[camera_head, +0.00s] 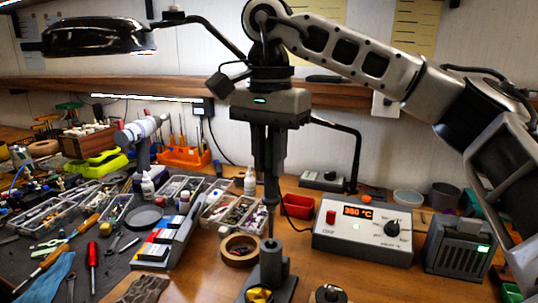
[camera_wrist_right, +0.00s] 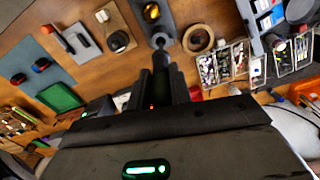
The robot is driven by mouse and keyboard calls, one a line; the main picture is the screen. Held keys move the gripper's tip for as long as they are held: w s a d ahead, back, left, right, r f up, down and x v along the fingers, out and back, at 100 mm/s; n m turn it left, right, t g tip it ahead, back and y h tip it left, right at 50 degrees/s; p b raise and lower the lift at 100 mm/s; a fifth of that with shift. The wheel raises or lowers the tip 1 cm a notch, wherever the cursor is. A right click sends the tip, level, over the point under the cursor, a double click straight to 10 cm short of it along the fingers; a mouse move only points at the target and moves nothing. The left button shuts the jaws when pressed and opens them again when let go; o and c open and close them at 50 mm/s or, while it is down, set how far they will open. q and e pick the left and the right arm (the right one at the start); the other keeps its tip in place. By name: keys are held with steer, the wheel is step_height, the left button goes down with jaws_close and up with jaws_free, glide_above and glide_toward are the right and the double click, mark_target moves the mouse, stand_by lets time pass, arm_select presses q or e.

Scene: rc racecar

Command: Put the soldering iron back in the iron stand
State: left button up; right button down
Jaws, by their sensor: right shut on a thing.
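My right gripper (camera_head: 268,172) points straight down over the middle of the bench, its fingers shut on the dark soldering iron (camera_head: 270,203). The iron hangs upright, tip down; its upper part is hidden between the fingers. The grey iron stand (camera_head: 272,264), with yellow brass wool at its front, is directly below at the bottom edge of the head view. The iron's lower end is at the stand's top opening; I cannot tell whether it is inside. In the right wrist view the iron (camera_wrist_right: 160,58) extends from the fingers toward the stand (camera_wrist_right: 148,12). My left gripper is not in view.
The soldering station (camera_head: 368,234) reading 350 °C stands right of the stand. A tape roll (camera_head: 239,249) lies just left of it. Parts trays, bottles and tools crowd the left. A lamp (camera_head: 100,37) hangs at upper left. Bare wood shows between stand and station.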

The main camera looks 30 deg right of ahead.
mark_target(269, 200)
steer(key=shift+f+b, duration=2.15)
steer(key=shift+f, duration=1.35)
steer(key=shift+f+b, duration=0.3)
steer(key=shift+f, duration=0.1)
steer(key=shift+f+b, duration=0.4)
steer(key=shift+f, duration=0.1)
steer(key=c, duration=0.8)
jaws_free()
